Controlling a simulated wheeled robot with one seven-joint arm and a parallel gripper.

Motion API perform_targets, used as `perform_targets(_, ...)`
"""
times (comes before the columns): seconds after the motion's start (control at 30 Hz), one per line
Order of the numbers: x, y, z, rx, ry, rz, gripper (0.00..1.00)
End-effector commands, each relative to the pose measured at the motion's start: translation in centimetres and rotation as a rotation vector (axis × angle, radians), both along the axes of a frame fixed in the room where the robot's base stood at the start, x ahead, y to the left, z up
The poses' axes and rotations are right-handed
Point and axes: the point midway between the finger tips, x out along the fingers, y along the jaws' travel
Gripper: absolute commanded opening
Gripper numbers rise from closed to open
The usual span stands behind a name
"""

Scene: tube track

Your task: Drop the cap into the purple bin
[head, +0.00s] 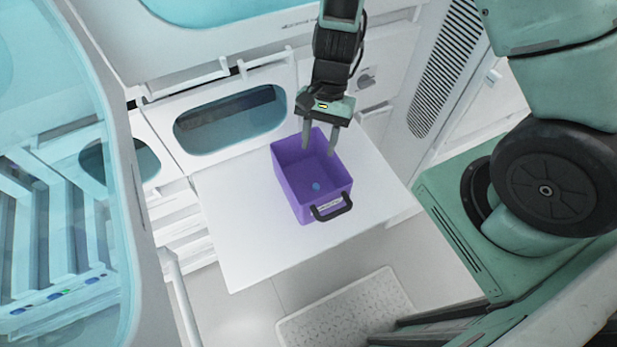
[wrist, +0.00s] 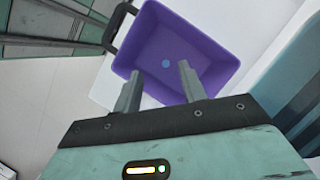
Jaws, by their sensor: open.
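The purple bin (head: 290,192) stands upright on a white table, its black handle toward the front. It also shows in the wrist view (wrist: 200,50). The cap (head: 316,186) is a small blue disc lying on the bin's floor. In the wrist view the cap (wrist: 166,63) lies near the middle of the bin floor. My gripper (head: 319,147) is above the back part of the bin, fingers apart, pointing down. Nothing is between its fingers, which the wrist view also shows apart (wrist: 157,80). The cap is clear of the fingers.
The white table (head: 240,245) is otherwise bare around the bin. White cabinets with an oval window (head: 230,120) stand behind it. A glass-fronted rack (head: 60,240) holding several small coloured items is at the left. A textured white mat (head: 345,310) lies on the floor in front.

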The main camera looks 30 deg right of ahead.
Motion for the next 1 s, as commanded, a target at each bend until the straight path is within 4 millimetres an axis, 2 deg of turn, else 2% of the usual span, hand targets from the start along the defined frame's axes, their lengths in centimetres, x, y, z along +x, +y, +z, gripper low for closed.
perform_targets(0.13, 0.4, -0.3, 1.1, 0.001, -0.005, 0.002, 0.41)
perform_targets(0.27, 1.1, -1.0, 3.3, 0.001, -0.008, 0.001, 0.41)
perform_targets(0.7, 3.9, -3.7, 12.6, 0.001, -0.007, 0.0, 0.41)
perform_targets(0.83, 4.4, -4.3, 14.5, 0.001, -0.005, -0.001, 0.41)
perform_targets(1.0, 4.7, -4.6, 15.8, -0.001, -0.002, 0.0, 0.41)
